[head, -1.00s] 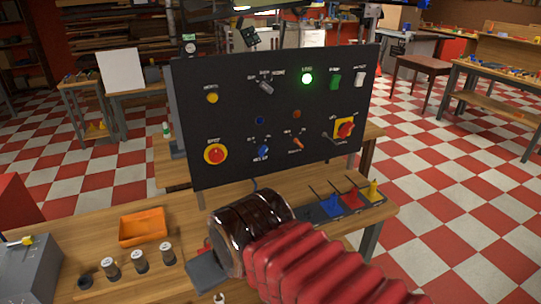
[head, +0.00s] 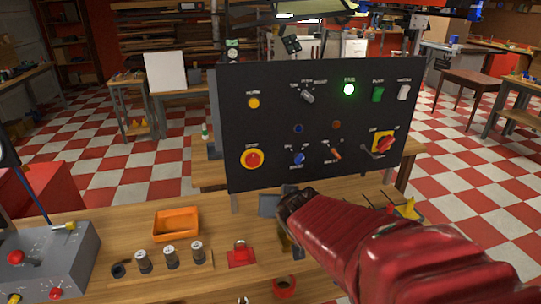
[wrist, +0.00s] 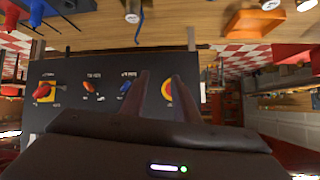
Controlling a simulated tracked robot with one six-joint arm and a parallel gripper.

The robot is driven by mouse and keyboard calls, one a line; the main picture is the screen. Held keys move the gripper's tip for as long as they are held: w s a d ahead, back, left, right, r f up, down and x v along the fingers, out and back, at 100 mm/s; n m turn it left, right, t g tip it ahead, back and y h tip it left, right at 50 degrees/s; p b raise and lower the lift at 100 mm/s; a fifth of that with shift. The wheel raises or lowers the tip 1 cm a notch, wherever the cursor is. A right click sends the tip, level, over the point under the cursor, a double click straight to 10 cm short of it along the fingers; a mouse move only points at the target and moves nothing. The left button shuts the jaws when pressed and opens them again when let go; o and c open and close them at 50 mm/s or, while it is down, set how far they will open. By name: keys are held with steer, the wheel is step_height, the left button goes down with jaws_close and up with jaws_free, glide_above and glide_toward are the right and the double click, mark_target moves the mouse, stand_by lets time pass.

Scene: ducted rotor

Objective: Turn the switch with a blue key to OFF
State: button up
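The switch with the blue key (head: 298,158) is low on the black upright panel (head: 320,112), between the red stop button on yellow and a switch with an orange key. The blue key points up and to the right; its labels are too small to read. It also shows upside down in the wrist view (wrist: 125,87), just left of my fingers. My gripper (wrist: 160,76) is open and empty, its two fingers apart in front of the panel. In the head view my arm hides the fingers; its dark end is below the panel and short of it.
A yellow-backed red switch (head: 384,143) and an orange-key switch (head: 334,154) are to the right, the stop button (head: 252,159) to the left. An orange tray (head: 176,223), several cylinders, a red block (head: 241,253) and a grey control box (head: 48,262) are on the bench.

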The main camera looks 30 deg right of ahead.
steer(key=w+d+f+m+t, duration=0.1)
steer(key=d+m+t, duration=0.1)
steer(key=d, duration=0.5)
steer(key=w+d+f+m+t, duration=0.1)
steer(key=d+f+m+t, duration=0.1)
steer(key=d, duration=0.6)
steer(key=m+t, duration=0.1)
steer(key=t, duration=0.1)
steer(key=shift+w+f+t+h, duration=0.25)
steer(key=shift+f+t+h, duration=0.05)
steer(key=shift+t, duration=0.1)
steer(key=shift+d, duration=0.1)
